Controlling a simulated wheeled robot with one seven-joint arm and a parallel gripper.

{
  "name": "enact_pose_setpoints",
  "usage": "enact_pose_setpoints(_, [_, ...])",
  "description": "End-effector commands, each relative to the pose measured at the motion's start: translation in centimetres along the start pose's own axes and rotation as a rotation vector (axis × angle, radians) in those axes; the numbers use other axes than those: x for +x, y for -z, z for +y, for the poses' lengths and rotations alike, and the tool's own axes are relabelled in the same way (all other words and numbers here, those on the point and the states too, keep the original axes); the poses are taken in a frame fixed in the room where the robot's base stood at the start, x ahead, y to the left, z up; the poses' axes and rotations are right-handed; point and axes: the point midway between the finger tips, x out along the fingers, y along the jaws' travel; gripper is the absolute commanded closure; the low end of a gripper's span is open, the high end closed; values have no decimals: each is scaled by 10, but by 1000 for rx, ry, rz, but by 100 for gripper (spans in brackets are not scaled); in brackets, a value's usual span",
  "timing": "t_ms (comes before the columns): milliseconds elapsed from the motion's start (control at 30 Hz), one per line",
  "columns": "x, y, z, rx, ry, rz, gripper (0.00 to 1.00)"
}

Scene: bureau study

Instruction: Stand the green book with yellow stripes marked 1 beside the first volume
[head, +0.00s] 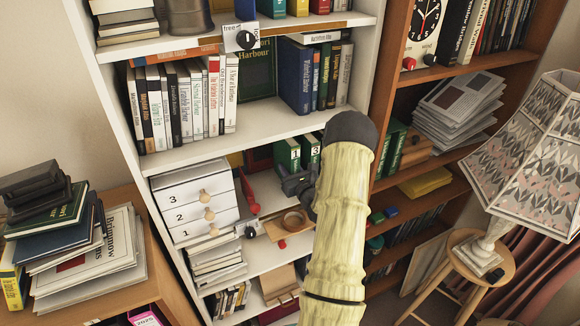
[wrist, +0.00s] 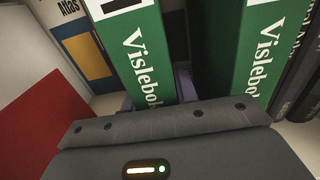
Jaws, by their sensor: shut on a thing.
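Two upright green books stand side by side on the middle shelf of the white bookcase. The left green book (head: 287,153) has a pale label that seems to read 1. The right green book (head: 310,149) has a similar label, too small to read surely. In the wrist view, the left green book (wrist: 133,45) and the right green book (wrist: 247,45) both show white spine lettering, with a dark gap between them. My gripper (head: 291,178) is shut on the lower spine of the left green book. Its fingertips are largely hidden; yellow stripes cannot be made out.
Left of the books are a red item (head: 249,190) and a white drawer unit (head: 195,200). In the wrist view, dark books (wrist: 300,75) stand close on the right.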

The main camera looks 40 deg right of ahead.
Motion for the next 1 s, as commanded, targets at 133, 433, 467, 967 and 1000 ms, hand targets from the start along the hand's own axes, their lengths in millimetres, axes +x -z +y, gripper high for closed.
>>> enact_pose_setpoints(133, [0, 4, 0, -1, 0, -5, 100])
enact_pose_setpoints(433, [0, 7, -2, -2, 2, -6, 100])
enact_pose_setpoints(467, [0, 8, -2, -2, 2, -6, 100])
enact_pose_setpoints(967, [0, 7, -2, -1, 2, -2, 49])
enact_pose_setpoints(1000, [0, 6, -2, -1, 2, -2, 49])
